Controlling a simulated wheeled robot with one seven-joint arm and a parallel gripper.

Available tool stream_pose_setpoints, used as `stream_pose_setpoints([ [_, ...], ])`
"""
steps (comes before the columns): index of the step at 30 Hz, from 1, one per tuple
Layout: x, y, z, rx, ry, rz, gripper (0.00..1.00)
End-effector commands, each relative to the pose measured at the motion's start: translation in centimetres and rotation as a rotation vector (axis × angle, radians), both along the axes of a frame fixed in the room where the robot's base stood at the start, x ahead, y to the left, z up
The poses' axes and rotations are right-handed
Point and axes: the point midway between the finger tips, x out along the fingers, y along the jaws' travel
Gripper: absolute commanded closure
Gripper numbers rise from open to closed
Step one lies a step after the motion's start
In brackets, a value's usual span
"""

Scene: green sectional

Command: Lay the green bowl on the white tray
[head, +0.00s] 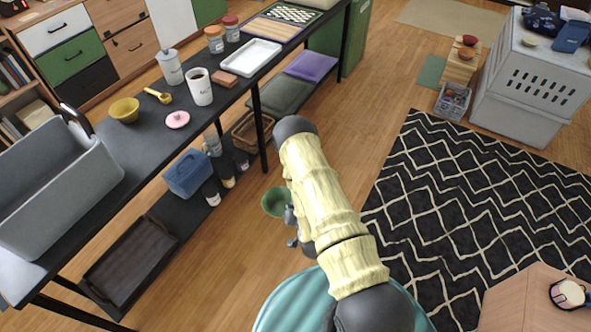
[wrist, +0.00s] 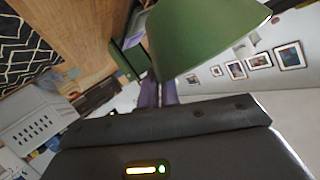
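The green bowl (head: 274,202) is at my gripper (head: 289,214), held in the air over the wooden floor. In the wrist view the green bowl (wrist: 205,35) fills the top middle, tilted, with its edge at the fingers of my gripper (wrist: 158,90). The fingers look shut on its rim; the exact contact is partly hidden. The white tray (head: 250,57) lies empty on the dark bench top, up and left of my gripper in the head view.
On the bench (head: 146,150) stand a white mug (head: 199,88), a brick-like block (head: 224,78), jars (head: 214,40), a yellow bowl (head: 125,110), a pink lid (head: 177,120) and a large grey bin (head: 60,190).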

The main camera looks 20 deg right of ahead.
Motion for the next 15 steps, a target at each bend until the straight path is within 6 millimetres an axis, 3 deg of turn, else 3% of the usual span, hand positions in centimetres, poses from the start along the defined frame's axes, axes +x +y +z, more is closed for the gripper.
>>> stream_pose_setpoints([
  [1, -0.4, 0.0, 2.1, 0.0, 0.002, 0.0, 1.0],
  [6, -1.3, 0.0, 5.0, 0.0, 0.002, 0.0, 1.0],
  [10, -1.8, 0.0, 6.3, 0.0, 0.001, 0.0, 1.0],
  [15, -2.1, 0.0, 6.4, 0.0, 0.001, 0.0, 1.0],
])
